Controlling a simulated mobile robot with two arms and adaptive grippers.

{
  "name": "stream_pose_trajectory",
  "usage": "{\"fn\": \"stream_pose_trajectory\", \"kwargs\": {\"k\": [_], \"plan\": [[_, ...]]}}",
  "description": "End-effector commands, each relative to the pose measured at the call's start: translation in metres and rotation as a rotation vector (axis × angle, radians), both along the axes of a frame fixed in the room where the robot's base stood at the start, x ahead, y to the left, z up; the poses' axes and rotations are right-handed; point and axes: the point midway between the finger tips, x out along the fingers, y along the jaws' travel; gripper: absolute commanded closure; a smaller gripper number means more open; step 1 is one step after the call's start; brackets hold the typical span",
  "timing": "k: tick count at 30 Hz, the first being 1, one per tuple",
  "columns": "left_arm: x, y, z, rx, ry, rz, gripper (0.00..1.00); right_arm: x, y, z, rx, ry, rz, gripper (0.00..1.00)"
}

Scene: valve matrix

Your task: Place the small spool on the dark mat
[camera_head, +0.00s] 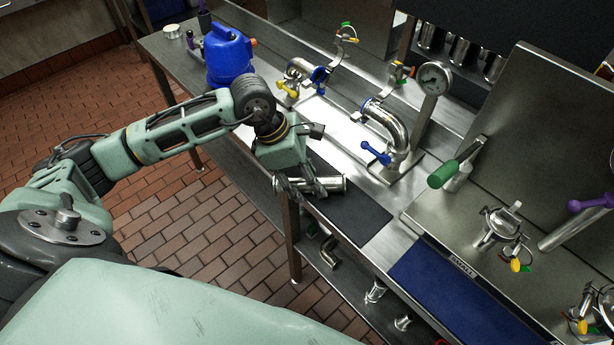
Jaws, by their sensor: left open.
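A short shiny metal spool (333,183) with flanged ends lies on its side at the left end of the dark mat (362,217). The mat lies flat on the steel bench. My left gripper (303,190) points down over the left part of the spool, with its jaws open. The fingers hide part of the spool, and I cannot tell whether they touch it. My right gripper is not in view.
A blue jug (229,57) stands at the bench's far left. Curved pipes with a blue-handled valve (377,153) and a gauge (433,79) rise behind the mat. A blue mat (455,295) lies to the right. More metal fittings (375,291) sit on the lower shelf.

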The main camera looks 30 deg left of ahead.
Motion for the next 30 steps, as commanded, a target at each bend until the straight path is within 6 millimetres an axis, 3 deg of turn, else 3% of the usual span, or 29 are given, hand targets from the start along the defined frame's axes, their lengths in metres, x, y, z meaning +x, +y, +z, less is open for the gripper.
{"fn": "stream_pose_trajectory", "kwargs": {"k": [3,5,15,21,30], "plan": [[0.0,0.0,0.006,0.0,0.0,0.0,0.53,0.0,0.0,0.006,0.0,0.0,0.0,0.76],[0.0,0.004,0.01,0.001,-0.004,0.002,0.53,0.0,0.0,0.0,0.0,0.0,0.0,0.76],[-0.013,0.029,0.076,0.002,-0.006,0.001,0.53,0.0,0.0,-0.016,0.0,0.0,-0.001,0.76],[-0.018,0.038,0.104,0.0,-0.003,0.001,0.53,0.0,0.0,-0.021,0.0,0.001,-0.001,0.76],[-0.021,0.041,0.114,-0.001,0.0,0.0,0.53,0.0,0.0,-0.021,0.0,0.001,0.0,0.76]]}}
